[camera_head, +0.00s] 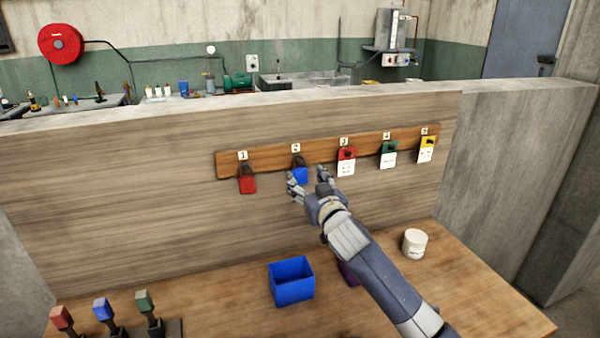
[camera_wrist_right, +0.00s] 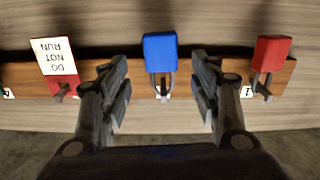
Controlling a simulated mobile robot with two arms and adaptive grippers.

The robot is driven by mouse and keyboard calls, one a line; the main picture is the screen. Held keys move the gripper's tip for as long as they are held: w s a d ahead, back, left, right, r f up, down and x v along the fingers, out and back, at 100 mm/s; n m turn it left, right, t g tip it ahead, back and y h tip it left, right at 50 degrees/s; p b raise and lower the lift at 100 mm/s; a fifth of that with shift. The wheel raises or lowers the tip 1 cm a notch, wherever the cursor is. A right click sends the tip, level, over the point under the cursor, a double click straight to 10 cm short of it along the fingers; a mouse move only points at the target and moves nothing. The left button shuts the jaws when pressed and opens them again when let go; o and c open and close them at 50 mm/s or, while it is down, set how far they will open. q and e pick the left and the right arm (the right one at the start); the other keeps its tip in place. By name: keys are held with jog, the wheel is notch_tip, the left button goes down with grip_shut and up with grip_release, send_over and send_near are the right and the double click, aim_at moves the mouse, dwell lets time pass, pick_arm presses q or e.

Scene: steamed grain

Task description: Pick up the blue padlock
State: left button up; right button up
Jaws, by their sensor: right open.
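The blue padlock (camera_head: 300,175) hangs by its shackle from hook 2 on a wooden board (camera_head: 320,152) fixed to the wood-panelled wall. My right gripper (camera_head: 308,177) is open, with its fingers reaching up at the padlock. In the right wrist view the blue padlock (camera_wrist_right: 160,52) lies between and just beyond the two open fingertips (camera_wrist_right: 163,70), apart from both. That view is upside down. My left gripper is not in view.
A red padlock (camera_head: 247,184) hangs at hook 1. Red (camera_head: 346,162), green (camera_head: 389,154) and yellow (camera_head: 427,148) tagged items hang to the right. Below on the bench stand a blue bin (camera_head: 291,283), a white jar (camera_head: 414,243) and levers (camera_head: 104,308).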

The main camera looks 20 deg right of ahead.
aim_at(301, 172)
jog(key=w, duration=0.1)
jog(key=w+p, duration=0.1)
jog(key=w, duration=0.1)
jog(key=shift+a+r, duration=0.15)
jog(key=shift+w, duration=0.45)
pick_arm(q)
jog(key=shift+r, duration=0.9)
pick_arm(e)
jog(key=c, duration=1.2)
